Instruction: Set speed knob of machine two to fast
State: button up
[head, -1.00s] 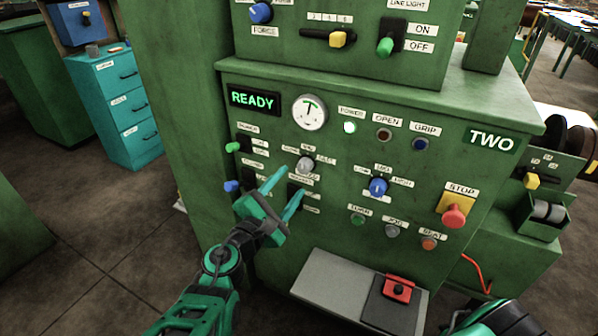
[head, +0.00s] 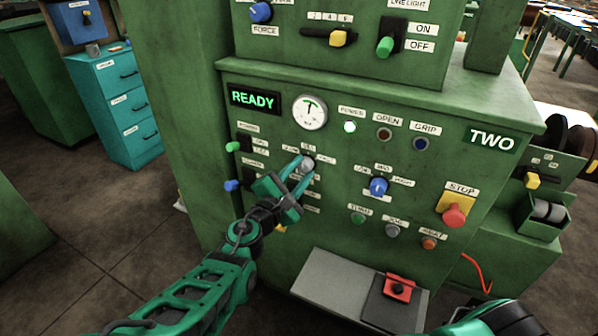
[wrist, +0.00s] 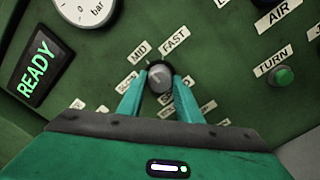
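The grey speed knob (head: 307,164) sits on the green front panel of machine TWO, below the round gauge. In the wrist view, the knob (wrist: 160,77) has a pale pointer mark and labels reading MID and FAST above it; the label at its left is partly hidden. Its exact setting is hard to read. My gripper (head: 304,168) is at the knob with its teal fingers apart. In the wrist view, the fingertips (wrist: 160,80) lie on either side of the knob, very near it; I see no clear grip.
The READY display (head: 254,100) and gauge (head: 310,112) are above the knob. A blue knob (head: 378,187) is to its right, and a red stop button (head: 453,215) farther right. A grey shelf with a red-topped box (head: 398,286) juts out below.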

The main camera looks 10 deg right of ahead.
jog(key=shift+m, duration=0.4)
jog(key=m, duration=0.4)
jog(key=shift+m, duration=0.3)
jog(key=shift+f+m, duration=0.1)
jog(key=shift+m, duration=2.1)
jog(key=o, duration=1)
jog(key=shift+o, duration=0.2)
jog(key=v, duration=1)
jog(key=shift+s+a, duration=0.25)
jog(key=shift+s, duration=0.05)
